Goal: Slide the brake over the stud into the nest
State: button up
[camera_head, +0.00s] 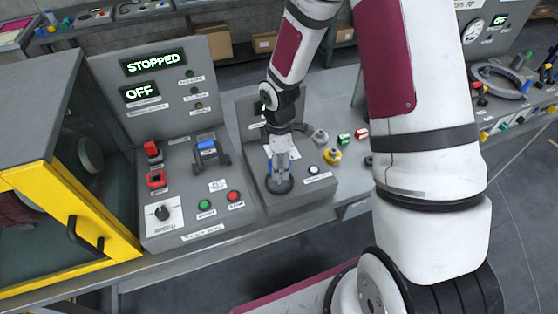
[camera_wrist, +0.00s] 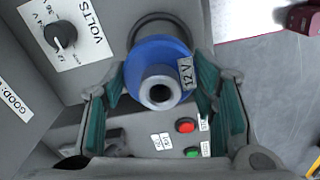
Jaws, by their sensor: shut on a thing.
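The brake (camera_wrist: 158,62) is a round blue body with a pale grey hub, a dark hole in its middle and a "12 V" tag. My gripper (camera_wrist: 161,84) is shut on it, with teal-lined fingers on both sides. A dark round rim, which looks like the nest (camera_wrist: 150,24), shows behind the brake. In the head view, my gripper (camera_head: 281,166) points down over a dark round seat (camera_head: 279,187) on the grey bench unit, and a bit of blue shows at its left. The stud is not visible, and I cannot tell how far down the brake sits.
A "VOLTS" knob (camera_wrist: 61,36) and a red button (camera_wrist: 185,125) lie near the fingers. A control panel (camera_head: 150,90) reading "STOPPED" and "OFF" stands left.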

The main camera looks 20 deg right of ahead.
aim_at(279, 183)
dwell(0.4)
jog(key=shift+f, duration=0.4)
jog(key=shift+f+b, duration=0.9)
jog(key=shift+f, duration=1.7)
jog(key=o, duration=1.7)
notch_tip(279, 183, up, 12)
